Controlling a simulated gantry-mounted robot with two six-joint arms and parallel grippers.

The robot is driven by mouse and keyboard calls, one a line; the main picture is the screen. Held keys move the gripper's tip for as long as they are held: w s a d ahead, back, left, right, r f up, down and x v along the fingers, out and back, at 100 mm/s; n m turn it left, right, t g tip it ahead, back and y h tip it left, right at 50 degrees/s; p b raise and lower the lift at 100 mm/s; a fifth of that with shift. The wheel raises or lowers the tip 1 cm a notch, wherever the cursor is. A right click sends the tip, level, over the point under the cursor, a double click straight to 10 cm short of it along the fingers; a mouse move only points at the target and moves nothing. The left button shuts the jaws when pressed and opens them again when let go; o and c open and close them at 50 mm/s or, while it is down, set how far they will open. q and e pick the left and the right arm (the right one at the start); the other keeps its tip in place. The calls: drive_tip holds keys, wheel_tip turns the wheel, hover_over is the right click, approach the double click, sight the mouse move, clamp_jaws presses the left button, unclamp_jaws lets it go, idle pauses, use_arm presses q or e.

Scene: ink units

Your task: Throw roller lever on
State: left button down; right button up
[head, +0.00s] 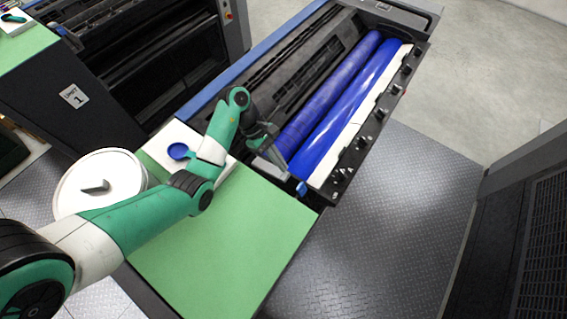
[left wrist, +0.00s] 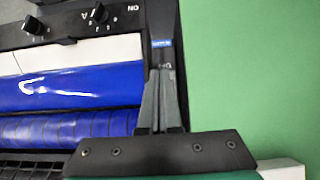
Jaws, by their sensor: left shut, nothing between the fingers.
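The ink unit has two blue rollers (head: 345,95) side by side. A small blue-tipped piece (head: 302,188), which looks like the roller lever, stands at the near end of the unit. In the left wrist view a blue mark on it (left wrist: 162,43) shows just beyond my fingertips. My left gripper (head: 275,158) is at the near end of the rollers. Its fingers (left wrist: 158,75) are shut and empty, pointing toward the blue piece. I cannot tell whether they touch it. My right gripper is not in view.
A black panel with several knobs (head: 372,140) runs along the unit's right side; an "ON" marking shows upside down in the left wrist view. A green table top (head: 215,250) lies clear in front. A blue cup (head: 178,151) and a white bucket (head: 75,190) stand left.

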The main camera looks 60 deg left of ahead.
sight(286, 175)
use_arm(q)
drive_tip(key=b+x, duration=0.2)
drive_tip(key=x, duration=0.2)
drive_tip(key=shift+f+b, duration=0.25)
drive_tip(key=shift+b, duration=0.15)
drive_tip(key=x, duration=0.3)
drive_tip(key=shift+w+d+f, duration=0.1)
drive_tip(key=shift+d, duration=0.15)
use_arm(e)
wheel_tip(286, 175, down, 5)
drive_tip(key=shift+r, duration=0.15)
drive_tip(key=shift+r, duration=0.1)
